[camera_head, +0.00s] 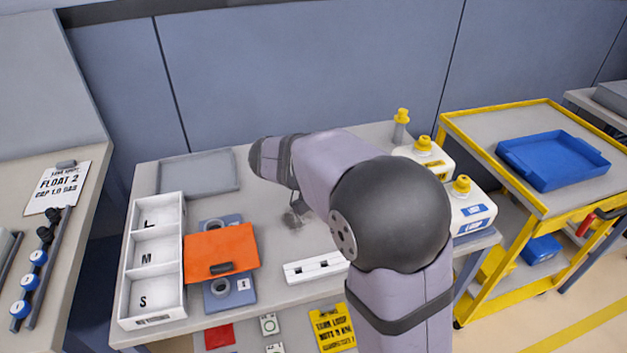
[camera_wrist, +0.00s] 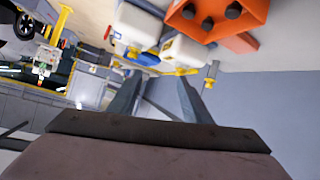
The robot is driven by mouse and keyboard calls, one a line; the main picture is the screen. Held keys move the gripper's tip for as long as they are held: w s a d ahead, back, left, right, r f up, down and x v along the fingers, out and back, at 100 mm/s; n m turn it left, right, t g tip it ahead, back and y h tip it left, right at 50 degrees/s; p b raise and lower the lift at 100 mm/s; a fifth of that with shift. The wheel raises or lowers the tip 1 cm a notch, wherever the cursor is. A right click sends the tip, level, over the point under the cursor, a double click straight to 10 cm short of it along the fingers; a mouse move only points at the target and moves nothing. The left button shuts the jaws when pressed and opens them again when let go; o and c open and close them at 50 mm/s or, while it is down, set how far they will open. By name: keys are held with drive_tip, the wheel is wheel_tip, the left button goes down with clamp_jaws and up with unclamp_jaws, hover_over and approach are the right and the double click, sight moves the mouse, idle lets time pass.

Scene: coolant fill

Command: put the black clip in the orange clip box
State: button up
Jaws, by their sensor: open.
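My gripper (camera_wrist: 158,95) shows in the wrist view as two grey-blue fingers spread apart, with nothing seen between them. In the head view my arm reaches over the table, and a small grey shape (camera_head: 296,214) below its wrist is too unclear to name. An orange piece (camera_head: 208,247) with a short black part (camera_head: 222,267) near its front edge lies on the table; I cannot tell whether that part is the black clip. In the wrist view an orange holder (camera_wrist: 243,12) with several round black pieces is cut off at the top. My arm hides part of the table.
A white tray (camera_head: 122,303) marked L, M, S stands at the left. A grey tray (camera_head: 198,172) lies behind. A white slotted block (camera_head: 316,267) lies at the front. White jugs (camera_head: 470,212) with yellow caps stand at the right, beside a yellow cart (camera_head: 497,184).

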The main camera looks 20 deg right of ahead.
drive_tip(key=s+d+m+g+y+p, duration=0.2)
drive_tip(key=s+d+g+p, duration=0.15)
drive_tip(key=p, duration=0.35)
drive_tip(key=a+f+n+y+p, duration=0.2)
drive_tip(key=a+f+y, duration=0.25)
drive_tip(key=f, duration=0.35)
drive_tip(key=w+a+f+n+t+y, duration=0.1)
drive_tip(key=w+a+n+t+y, duration=0.4)
drive_tip(key=w+a+n, duration=0.55)
drive_tip(key=shift+m+h, duration=0.25)
drive_tip(key=shift+d+p+x, duration=0.2)
drive_tip(key=shift+p+x, duration=0.3)
drive_tip(key=shift+x, duration=1.45)
drive_tip(key=shift+d+p+x, duration=0.15)
drive_tip(key=shift+p+x, duration=0.3)
drive_tip(key=shift+x, duration=1.5)
drive_tip(key=shift+c, duration=0.7)
clamp_jaws()
